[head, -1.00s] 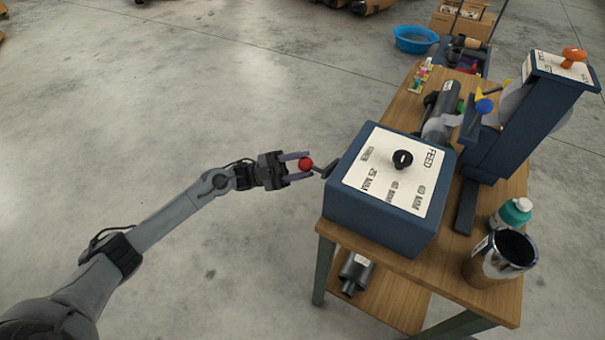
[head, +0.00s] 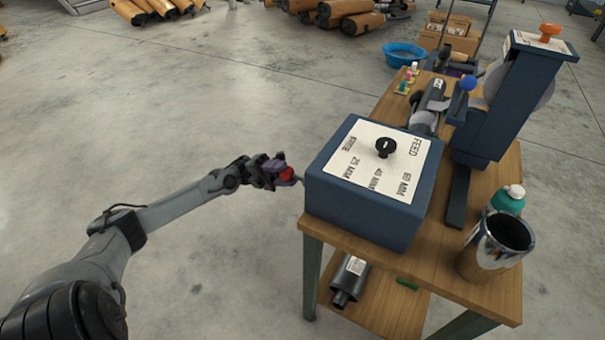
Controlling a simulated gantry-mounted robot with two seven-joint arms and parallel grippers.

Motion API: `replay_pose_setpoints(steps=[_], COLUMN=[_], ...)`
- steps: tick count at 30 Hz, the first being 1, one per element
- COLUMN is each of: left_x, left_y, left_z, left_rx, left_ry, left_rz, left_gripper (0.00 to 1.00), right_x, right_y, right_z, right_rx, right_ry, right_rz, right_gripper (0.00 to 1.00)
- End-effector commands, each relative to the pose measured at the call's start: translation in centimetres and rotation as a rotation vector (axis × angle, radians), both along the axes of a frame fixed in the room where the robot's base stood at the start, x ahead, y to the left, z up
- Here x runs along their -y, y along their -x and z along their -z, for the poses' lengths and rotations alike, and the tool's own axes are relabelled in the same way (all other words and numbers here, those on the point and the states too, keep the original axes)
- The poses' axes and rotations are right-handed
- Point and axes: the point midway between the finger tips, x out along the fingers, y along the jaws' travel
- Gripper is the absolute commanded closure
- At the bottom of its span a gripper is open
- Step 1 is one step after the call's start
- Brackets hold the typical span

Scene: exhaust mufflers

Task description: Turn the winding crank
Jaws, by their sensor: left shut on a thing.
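The winding crank's red knob (head: 286,174) shows at the left side of the blue feed box (head: 330,205). My left gripper (head: 283,173) is shut on the red knob, with its purple fingers around it. Only a short bit of the crank arm shows between the knob and the box. The box's white top plate (head: 350,178) reads FEED with millimetre marks and carries a black dial (head: 386,147). My right gripper is not in view.
The box stands on a wooden table (head: 440,262) with a blue machine (head: 500,110), a green bottle (head: 509,199) and a metal-rimmed canister (head: 495,250). A muffler (head: 350,280) lies on the lower shelf.

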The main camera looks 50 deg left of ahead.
Motion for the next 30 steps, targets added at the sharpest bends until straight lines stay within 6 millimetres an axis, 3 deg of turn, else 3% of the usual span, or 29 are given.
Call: replay_pose_setpoints(steps=[17,18,21,22,30], left_x=[-0.90,-0.89,-0.89,-0.88,-0.88], left_y=[0.75,0.74,0.74,0.74,0.74], left_z=[0.26,0.25,0.25,0.25,0.23], left_rx=[0.029,0.029,0.029,0.029,0.028], left_ry=[-0.013,-0.013,-0.013,-0.013,-0.013], left_rz=[-0.021,-0.021,-0.021,-0.021,-0.019], left_gripper=[1.00,0.56,0.41,0.36,0.36], right_x=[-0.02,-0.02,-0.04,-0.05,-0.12], right_y=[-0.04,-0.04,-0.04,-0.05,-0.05], right_z=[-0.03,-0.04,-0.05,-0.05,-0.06], right_rx=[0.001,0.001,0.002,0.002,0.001], right_ry=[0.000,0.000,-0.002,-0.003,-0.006], right_rz=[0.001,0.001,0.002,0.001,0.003], right_gripper=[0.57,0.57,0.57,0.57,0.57])
